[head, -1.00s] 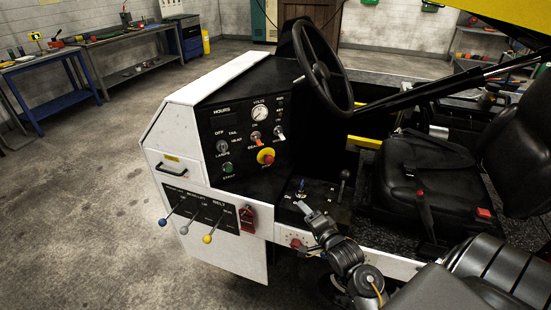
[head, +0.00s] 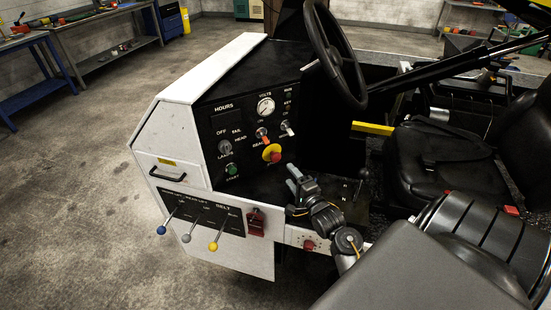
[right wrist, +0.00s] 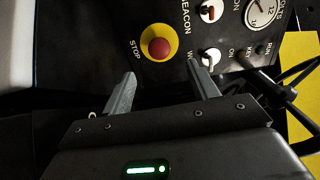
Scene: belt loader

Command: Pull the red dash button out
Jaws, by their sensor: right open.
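The red dash button (head: 276,156) sits on a yellow round plate on the black dash panel (head: 240,125). In the right wrist view the red button (right wrist: 159,48) shows its round face on the yellow disc, beside the word STOP. My right gripper (head: 294,178) is in front of the panel, just below and to the right of the button. In the right wrist view its two fingers (right wrist: 164,80) are apart with nothing between them, and the button lies beyond the tips, not touched. My left gripper is not in view.
The beacon switch (right wrist: 211,10) and a white-tipped toggle (right wrist: 210,57) are close to the button. The steering wheel (head: 337,55) is above right, the seat (head: 440,165) to the right. Levers with blue, grey and yellow knobs (head: 213,246) stick out at lower left.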

